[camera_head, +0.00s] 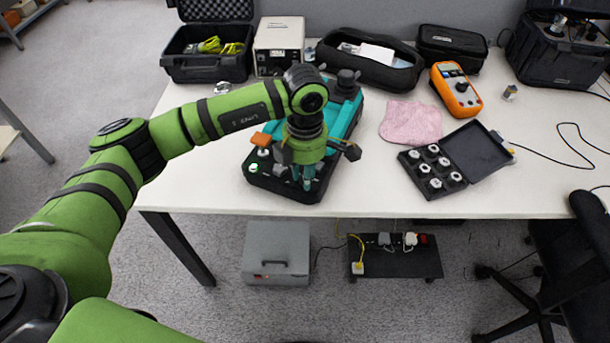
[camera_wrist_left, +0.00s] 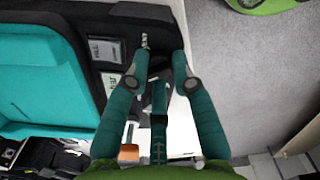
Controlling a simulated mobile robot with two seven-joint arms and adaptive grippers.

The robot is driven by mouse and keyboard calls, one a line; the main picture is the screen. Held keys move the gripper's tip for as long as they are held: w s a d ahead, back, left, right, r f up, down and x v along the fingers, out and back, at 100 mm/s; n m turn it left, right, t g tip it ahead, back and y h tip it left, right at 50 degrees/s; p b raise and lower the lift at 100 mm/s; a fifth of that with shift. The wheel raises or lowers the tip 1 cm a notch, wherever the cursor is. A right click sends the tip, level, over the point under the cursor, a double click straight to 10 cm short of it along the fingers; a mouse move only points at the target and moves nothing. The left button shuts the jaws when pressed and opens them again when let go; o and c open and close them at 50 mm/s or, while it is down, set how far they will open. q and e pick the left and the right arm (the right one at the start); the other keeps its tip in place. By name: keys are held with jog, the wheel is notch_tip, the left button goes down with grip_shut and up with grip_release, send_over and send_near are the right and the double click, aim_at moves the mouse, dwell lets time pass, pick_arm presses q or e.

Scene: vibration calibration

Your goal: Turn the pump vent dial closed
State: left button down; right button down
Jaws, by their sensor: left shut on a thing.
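The pump (camera_head: 345,117) is a teal and black unit on the white table; its teal casing also fills the left of the left wrist view (camera_wrist_left: 38,80). My left gripper (camera_head: 306,178) points down over the black front panel of the pump. In the left wrist view its two teal fingers (camera_wrist_left: 157,62) stand apart at the panel's edge, closed on a dark part between their tips, which I take to be the vent dial. The fingers hide most of the dial, so its setting cannot be read. An orange part (camera_head: 261,139) shows beside the gripper. My right gripper is not in view.
A pink cloth (camera_head: 411,123), an open black case of several silver pieces (camera_head: 475,150) and an orange meter (camera_head: 456,90) lie to the right. Open cases and a white box (camera_head: 279,42) line the back. The table's front edge is close to the pump.

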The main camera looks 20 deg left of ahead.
pick_arm(q)
jog(key=shift+n+b, duration=0.3)
jog(key=shift+n, duration=0.7)
jog(key=c, duration=1.3)
grip_release()
jog(key=shift+r, duration=0.1)
notch_tip(320, 180, up, 12)
jog(key=shift+f, duration=0.1)
